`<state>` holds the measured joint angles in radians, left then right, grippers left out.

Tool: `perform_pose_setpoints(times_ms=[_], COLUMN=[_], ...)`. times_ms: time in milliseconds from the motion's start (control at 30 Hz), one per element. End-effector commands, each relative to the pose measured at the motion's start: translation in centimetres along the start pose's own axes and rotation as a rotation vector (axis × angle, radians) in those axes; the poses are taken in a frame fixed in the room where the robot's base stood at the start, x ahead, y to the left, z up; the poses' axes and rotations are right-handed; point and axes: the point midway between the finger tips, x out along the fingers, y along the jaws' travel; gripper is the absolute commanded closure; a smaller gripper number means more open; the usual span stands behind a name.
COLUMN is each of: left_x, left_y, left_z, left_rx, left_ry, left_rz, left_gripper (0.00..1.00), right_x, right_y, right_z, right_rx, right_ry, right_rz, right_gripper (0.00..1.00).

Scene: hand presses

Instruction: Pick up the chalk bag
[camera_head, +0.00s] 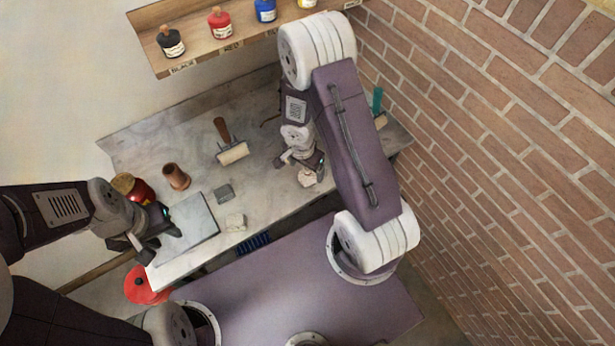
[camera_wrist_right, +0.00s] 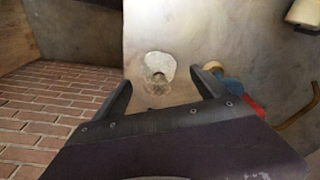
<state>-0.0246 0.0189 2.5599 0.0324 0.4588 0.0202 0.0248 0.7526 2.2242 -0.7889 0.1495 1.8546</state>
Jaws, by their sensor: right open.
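The small whitish chalk bag (camera_head: 308,177) sits on the grey worktop, in the right half of the head view. In the right wrist view it is a pale lump (camera_wrist_right: 158,65) between and beyond the fingertips. My right gripper (camera_head: 302,162) is just above it in the head view. In the right wrist view the right gripper (camera_wrist_right: 160,88) has its fingers spread, with nothing held and a gap to the bag. My left gripper (camera_head: 158,236) is over the worktop's left front corner by a grey slab, its fingers apart and empty.
A brayer (camera_head: 231,146), a brown cup (camera_head: 176,176), a grey block (camera_head: 224,192) and a pale pad (camera_head: 235,222) stand on the worktop (camera_head: 262,190). A brick wall (camera_head: 500,130) bounds the right. A bottle shelf (camera_head: 200,60) hangs at the back.

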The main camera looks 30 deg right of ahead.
Motion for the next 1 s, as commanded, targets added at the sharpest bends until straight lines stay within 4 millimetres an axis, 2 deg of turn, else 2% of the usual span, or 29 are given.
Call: perform_pose_setpoints(times_ms=[33,200,467,567,733,1000], left_x=[0.8,2.3,2.2,2.2,2.2,1.9], left_y=[0.0,0.0,0.0,0.0,0.0,0.0], left_z=[0.1,0.2,0.2,0.2,0.2,0.2], left_rx=[0.0,0.0,0.0,0.0,0.0,0.0], left_ry=[0.0,0.0,0.0,0.0,0.0,0.0], left_rz=[0.0,0.0,0.0,0.0,0.0,0.0], left_gripper=[0.64,0.64,0.64,0.64,0.64,0.64], right_x=[1.4,4.3,4.3,4.3,4.3,3.9], right_y=[0.2,0.2,0.1,0.1,0.1,0.1], right_z=[-0.1,-0.4,-0.5,-0.5,-0.5,-0.6], right_rx=[0.001,0.0,0.001,0.001,0.001,0.001], right_ry=[-0.002,-0.001,-0.001,0.0,0.0,0.0], right_rz=[0.004,0.002,0.001,0.001,0.001,0.001], right_gripper=[0.16,0.16,0.16,0.39,0.85,0.85])
